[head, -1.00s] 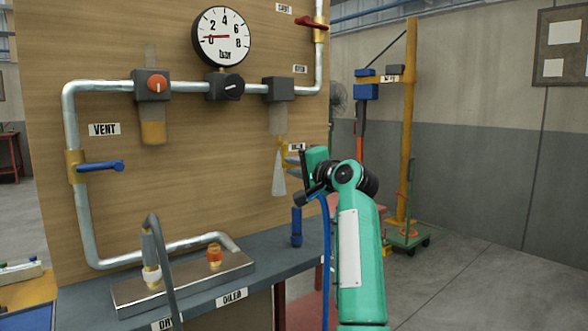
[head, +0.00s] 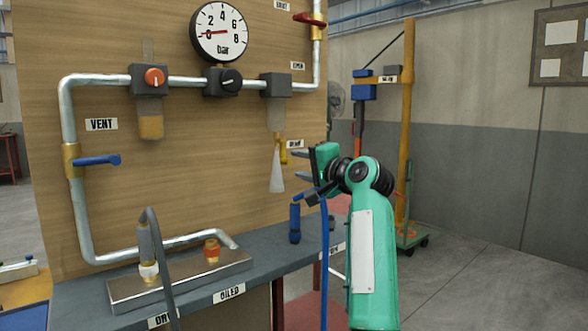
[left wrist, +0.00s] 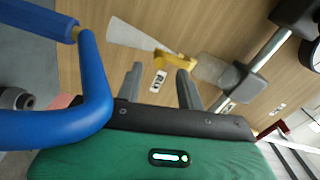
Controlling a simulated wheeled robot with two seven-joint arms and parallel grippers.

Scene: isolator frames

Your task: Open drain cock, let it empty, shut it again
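The drain cock (head: 282,150) is a small yellow fitting below the pale bowl (head: 276,117) at the right of the pipe run. A pale cone, apparently a discharge, spreads downward from it (head: 277,175). My left gripper (head: 295,163) is open and empty, just right of the cock, its two fingers apart and pointing at the board. In the left wrist view the cock (left wrist: 176,58) shows beyond the open fingers (left wrist: 160,70), apparently apart from them. The cock's exact lever angle is too small to tell. My right gripper is not in view.
A blue hose (head: 324,260) hangs by my left wrist and loops close in the left wrist view (left wrist: 95,100). A gauge (head: 219,32) reads near 0. A blue-handled valve (head: 97,160) is at left.

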